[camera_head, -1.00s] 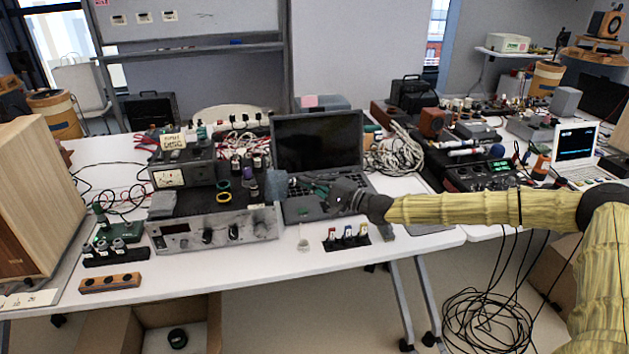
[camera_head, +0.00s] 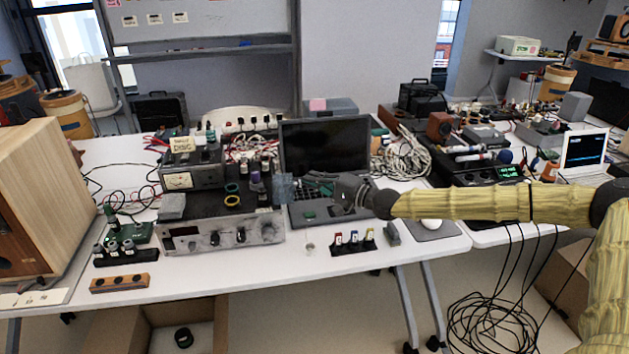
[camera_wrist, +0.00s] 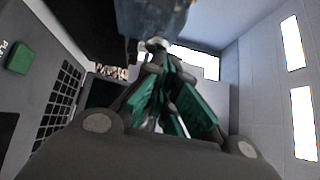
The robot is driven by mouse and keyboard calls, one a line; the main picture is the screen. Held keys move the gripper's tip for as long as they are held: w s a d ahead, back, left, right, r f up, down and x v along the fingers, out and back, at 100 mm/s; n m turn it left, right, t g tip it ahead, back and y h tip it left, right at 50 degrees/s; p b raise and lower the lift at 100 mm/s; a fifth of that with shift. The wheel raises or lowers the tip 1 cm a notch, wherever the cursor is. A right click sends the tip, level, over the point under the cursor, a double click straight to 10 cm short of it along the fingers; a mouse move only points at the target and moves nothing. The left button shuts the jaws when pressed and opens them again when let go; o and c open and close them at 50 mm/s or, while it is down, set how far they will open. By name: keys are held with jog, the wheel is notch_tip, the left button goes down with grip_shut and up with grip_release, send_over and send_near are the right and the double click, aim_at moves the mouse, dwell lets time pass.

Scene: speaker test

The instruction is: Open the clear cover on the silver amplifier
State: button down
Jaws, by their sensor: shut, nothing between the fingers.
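The silver amplifier (camera_head: 265,229), with black knobs on its front, stands on the white table left of centre in the head view. A bluish see-through piece (camera_head: 284,189) stands upright at its right rear; I cannot tell for sure whether it is the clear cover. A similar blue-grey piece (camera_wrist: 152,16) shows at the top of the wrist view, just beyond my fingertips. My gripper (camera_head: 306,184) reaches in from the right above the laptop's keyboard, its tips close to the bluish piece. In the wrist view my gripper (camera_wrist: 157,48) has its green-sided fingers together and empty. Contact is unclear.
The open laptop (camera_head: 325,146) stands behind and below my gripper. A black meter box (camera_head: 190,170) and small parts crowd the area behind the amplifier. A wooden speaker (camera_head: 45,200) stands at left. Coloured switches (camera_head: 354,240) sit near the front edge.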

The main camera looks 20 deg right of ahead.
jog(key=w+d+b+v, duration=0.2)
jog(key=v, duration=1.1)
jog(key=shift+b, duration=0.4)
